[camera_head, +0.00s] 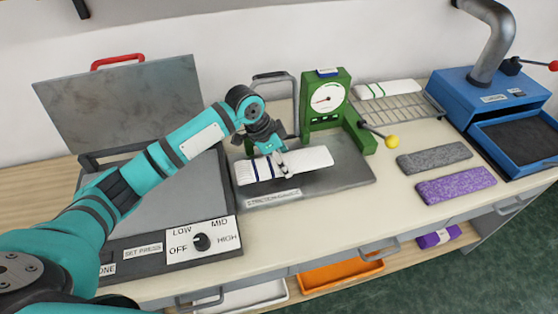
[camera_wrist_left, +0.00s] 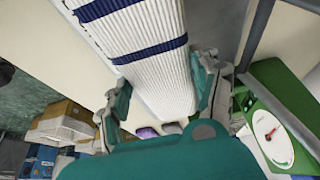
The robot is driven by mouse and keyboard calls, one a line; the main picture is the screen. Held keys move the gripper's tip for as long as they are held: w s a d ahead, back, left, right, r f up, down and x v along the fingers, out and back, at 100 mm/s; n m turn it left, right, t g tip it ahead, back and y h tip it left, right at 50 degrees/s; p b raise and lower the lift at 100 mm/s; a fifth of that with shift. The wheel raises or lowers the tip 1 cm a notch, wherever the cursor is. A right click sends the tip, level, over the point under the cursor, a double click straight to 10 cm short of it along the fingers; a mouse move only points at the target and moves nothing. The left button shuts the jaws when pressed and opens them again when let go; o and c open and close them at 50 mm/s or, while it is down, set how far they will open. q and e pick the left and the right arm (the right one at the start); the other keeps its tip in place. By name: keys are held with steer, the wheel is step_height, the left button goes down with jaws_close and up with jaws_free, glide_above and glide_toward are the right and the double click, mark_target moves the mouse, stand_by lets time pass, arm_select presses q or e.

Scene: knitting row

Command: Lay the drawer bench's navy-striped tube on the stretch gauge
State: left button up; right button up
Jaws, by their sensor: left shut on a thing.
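The navy-striped tube (camera_head: 312,159) is a flat white ribbed piece with navy bands toward its left end. It lies level over the grey plate of the stretch gauge (camera_head: 352,174), in front of the green dial stand (camera_head: 325,108). I cannot tell whether it touches the plate. My left gripper (camera_head: 281,166) reaches over it from behind and is shut across its middle. In the left wrist view the white tube (camera_wrist_left: 150,62) sits between the two fingers (camera_wrist_left: 163,88), and the green dial (camera_wrist_left: 270,128) is at right. My right gripper is not in view.
A set press (camera_head: 160,195) with a raised lid stands at left. A yellow-knobbed lever (camera_head: 392,141) sticks out right of the gauge. Grey (camera_head: 433,158) and purple (camera_head: 455,186) pieces lie farther right. An orange tray (camera_head: 340,274) is below.

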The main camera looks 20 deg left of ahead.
arm_select(q)
steer(key=shift+w+a, duration=0.6)
steer(key=shift+a, duration=0.1)
step_height(320, 180, down, 4)
steer(key=shift+r+p, duration=0.25)
steer(key=shift+p, duration=0.35)
steer(key=shift+f, duration=0.1)
steer(key=shift+f, duration=0.15)
steer(key=o, duration=0.9)
steer(key=b+v, duration=0.1)
steer(key=v, duration=1.1)
